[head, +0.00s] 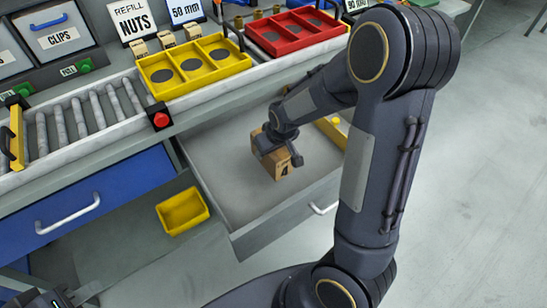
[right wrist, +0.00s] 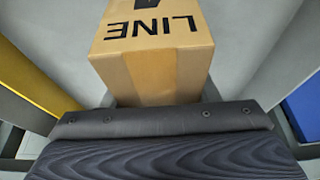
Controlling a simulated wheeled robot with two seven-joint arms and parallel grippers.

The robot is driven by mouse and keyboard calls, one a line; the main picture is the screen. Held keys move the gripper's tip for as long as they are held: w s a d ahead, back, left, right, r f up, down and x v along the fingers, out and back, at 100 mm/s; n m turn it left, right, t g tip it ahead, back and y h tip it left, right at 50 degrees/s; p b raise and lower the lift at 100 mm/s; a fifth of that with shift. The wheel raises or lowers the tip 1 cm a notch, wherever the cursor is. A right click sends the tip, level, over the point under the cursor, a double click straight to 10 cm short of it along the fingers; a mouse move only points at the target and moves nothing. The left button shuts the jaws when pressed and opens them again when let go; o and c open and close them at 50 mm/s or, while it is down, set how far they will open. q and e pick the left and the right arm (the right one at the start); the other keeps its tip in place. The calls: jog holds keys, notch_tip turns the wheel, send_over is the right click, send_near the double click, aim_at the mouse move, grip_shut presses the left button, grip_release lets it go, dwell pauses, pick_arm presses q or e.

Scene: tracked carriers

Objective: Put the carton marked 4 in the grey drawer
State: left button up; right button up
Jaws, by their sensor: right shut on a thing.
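The carton marked 4 (head: 284,170) is a small brown box inside the open grey drawer (head: 222,160). Its dark 4 faces the front in the head view. My right gripper (head: 277,150) reaches down into the drawer and is shut on the carton, hiding part of it. In the right wrist view the carton (right wrist: 150,65) shows the word LINE and part of a dark mark. I cannot tell whether its base touches the drawer floor. My left gripper (head: 45,298) shows only partly at the bottom left corner; its fingers are not clear.
A yellow-edged thing (head: 332,131) lies at the drawer's right side. Above are a yellow tray (head: 195,68), a red tray (head: 295,30) and a red button (head: 160,119). The drawer's left part is clear.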

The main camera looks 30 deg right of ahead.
jog(key=shift+w+d+f, duration=0.3)
jog(key=shift+d+f, duration=0.35)
jog(key=shift+f, duration=0.1)
jog(key=shift+f+b, duration=0.45)
jog(key=shift+f, duration=1.15)
jog(key=shift+f, duration=0.1)
jog(key=o, duration=1.6)
jog(key=shift+c, duration=0.2)
